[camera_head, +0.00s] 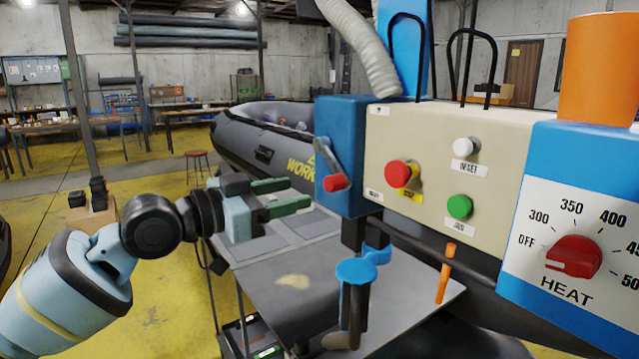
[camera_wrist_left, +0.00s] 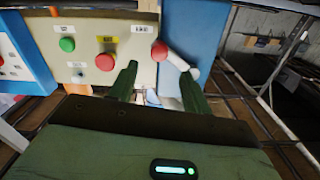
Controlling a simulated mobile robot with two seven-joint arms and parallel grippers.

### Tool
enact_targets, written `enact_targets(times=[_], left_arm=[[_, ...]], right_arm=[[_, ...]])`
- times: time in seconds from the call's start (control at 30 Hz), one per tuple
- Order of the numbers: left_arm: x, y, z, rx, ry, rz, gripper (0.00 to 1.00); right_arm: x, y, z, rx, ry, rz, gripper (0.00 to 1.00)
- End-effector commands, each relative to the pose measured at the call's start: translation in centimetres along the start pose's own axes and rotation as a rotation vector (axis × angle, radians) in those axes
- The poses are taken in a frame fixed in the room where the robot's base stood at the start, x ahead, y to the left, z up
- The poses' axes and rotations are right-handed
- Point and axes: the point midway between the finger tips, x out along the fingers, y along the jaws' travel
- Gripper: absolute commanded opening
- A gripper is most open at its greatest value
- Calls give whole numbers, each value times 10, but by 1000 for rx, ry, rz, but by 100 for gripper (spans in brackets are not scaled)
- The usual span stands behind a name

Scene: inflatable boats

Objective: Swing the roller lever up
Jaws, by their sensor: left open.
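The roller lever is a short grey lever (camera_head: 329,160) on the side of a blue box (camera_head: 351,120). It hangs down, slightly tilted, with its red knob (camera_head: 335,183) at the lower end. My left gripper (camera_head: 301,193) is open and empty, left of the knob and pointing at it, with a gap between. In the left wrist view, which looks turned over, the red knob (camera_wrist_left: 159,49) and pale lever (camera_wrist_left: 178,61) show beyond the open fingers of the left gripper (camera_wrist_left: 159,71). My right gripper is not in view.
Right of the lever is a cream panel (camera_head: 440,140) with a red button (camera_head: 402,174), green button (camera_head: 459,207) and white button (camera_head: 466,147), then a red heat dial (camera_head: 573,257). A grey table (camera_head: 290,290) lies below. A grey boat (camera_head: 265,150) stands behind.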

Motion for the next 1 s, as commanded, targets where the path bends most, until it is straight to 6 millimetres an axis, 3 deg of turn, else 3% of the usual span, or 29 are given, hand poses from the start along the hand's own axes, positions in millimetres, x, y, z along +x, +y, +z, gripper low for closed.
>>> enact_targets(times=[0.17,0.6,1.0], left_arm=[[8,0,-2,1,1,0,48],[67,0,-2,0,2,-1,48],[78,0,0,1,1,-2,48]], right_arm=[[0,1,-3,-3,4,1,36],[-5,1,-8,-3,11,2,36],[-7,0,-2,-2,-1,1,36]])
